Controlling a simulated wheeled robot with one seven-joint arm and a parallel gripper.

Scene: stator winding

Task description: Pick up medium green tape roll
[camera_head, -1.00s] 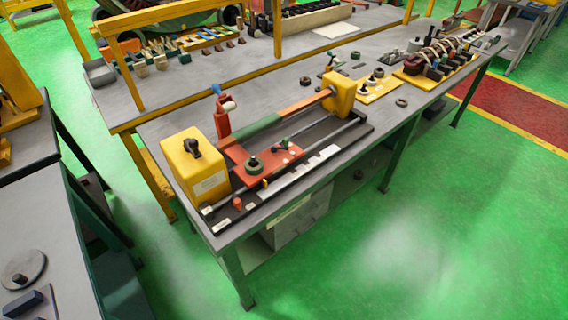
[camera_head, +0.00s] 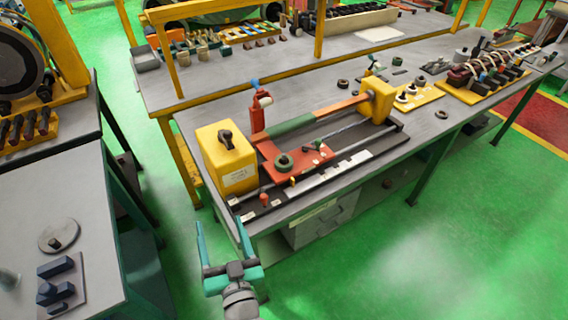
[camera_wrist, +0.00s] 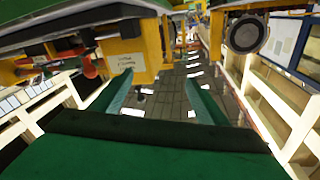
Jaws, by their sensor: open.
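A dark green tape roll (camera_head: 284,162) lies flat on the red plate (camera_head: 297,156) of the winding machine; I cannot tell whether it is the medium one. Other small dark rings lie on the bench, one near the back (camera_head: 343,83) and one at the right (camera_head: 441,114); their colour is hard to tell. My gripper (camera_head: 221,226) is open and empty, in front of the bench's near left edge and apart from the roll. In the wrist view its two teal fingers (camera_wrist: 162,92) stand apart with nothing between them. No tape roll is clearly seen there.
The winding machine has a yellow box (camera_head: 225,158) at left, a yellow end block (camera_head: 379,98) and a green-red bar between them. A yellow frame post (camera_head: 165,55) stands behind. A grey table (camera_head: 75,215) is at left. Green floor is free at the front right.

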